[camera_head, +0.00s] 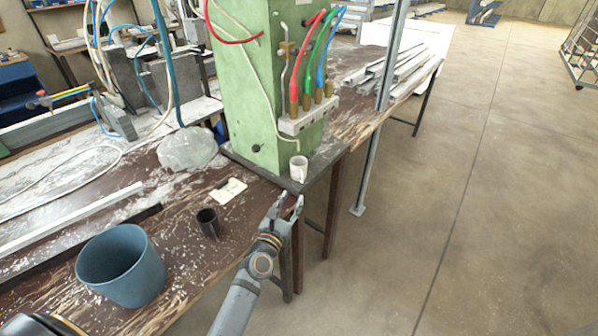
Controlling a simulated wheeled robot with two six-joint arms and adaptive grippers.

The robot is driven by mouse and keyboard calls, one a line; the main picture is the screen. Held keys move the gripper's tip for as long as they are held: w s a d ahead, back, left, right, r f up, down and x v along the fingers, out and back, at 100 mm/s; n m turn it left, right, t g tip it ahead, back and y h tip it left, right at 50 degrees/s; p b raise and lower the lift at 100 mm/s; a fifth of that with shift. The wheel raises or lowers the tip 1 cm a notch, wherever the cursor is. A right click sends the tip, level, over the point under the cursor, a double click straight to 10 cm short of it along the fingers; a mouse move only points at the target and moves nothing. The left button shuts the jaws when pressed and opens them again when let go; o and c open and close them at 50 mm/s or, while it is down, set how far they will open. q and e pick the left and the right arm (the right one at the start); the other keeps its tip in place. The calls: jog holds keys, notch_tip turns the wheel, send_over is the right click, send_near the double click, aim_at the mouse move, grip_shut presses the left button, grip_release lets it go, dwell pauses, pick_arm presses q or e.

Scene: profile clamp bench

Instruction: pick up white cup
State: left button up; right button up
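The small white cup (299,170) stands upright on the dark ledge at the foot of the green machine, close to the ledge's front corner. My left gripper (291,202) is just in front of and below the cup in the picture. Its two fingers are spread apart with nothing between them, and they point up toward the cup. A gap shows between the fingertips and the cup. My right gripper is not in view.
The green machine (242,95) with coloured hoses rises right behind the cup. A dark cup (208,222), a blue bucket (122,266) and a small white card (228,191) are on the worn bench to the left. A metal post (375,135) stands to the right; open floor lies beyond.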

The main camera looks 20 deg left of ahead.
aim_at(301, 181)
pick_arm(q)
jog(key=w, duration=0.9)
jog(key=shift+w+d+r, duration=0.1)
jog(key=shift+w, duration=0.05)
jog(key=shift+r, duration=0.1)
jog(key=shift+c, duration=0.6)
grip_shut()
